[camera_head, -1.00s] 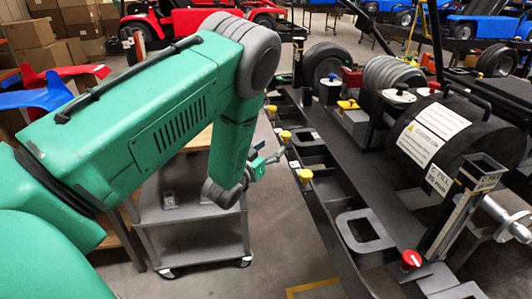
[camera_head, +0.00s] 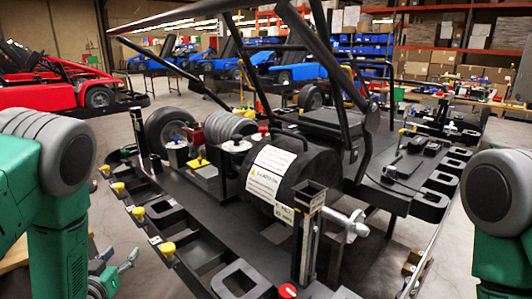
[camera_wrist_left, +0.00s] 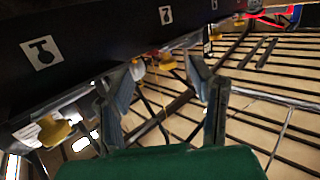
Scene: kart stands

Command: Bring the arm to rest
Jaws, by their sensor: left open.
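My left arm stands at the left edge of the head view, its green and grey links bent down. My left gripper (camera_head: 122,268) is small there, low beside the near-left edge of the kart stand (camera_head: 190,240), and partly hidden by the arm. In the left wrist view my left gripper (camera_wrist_left: 160,85) shows two spread fingers with nothing between them. The dark stand edge with white labels (camera_wrist_left: 43,53) runs across the top of that view, close to the fingers. My right arm (camera_head: 500,200) shows at the right edge; its gripper is out of the picture.
The stand carries a black drum (camera_head: 290,175) with a warning label, a black wheel (camera_head: 168,130) and black frame tubes. Yellow knobs (camera_head: 167,249) line its near-left edge. A red kart (camera_head: 45,85) and blue karts stand behind.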

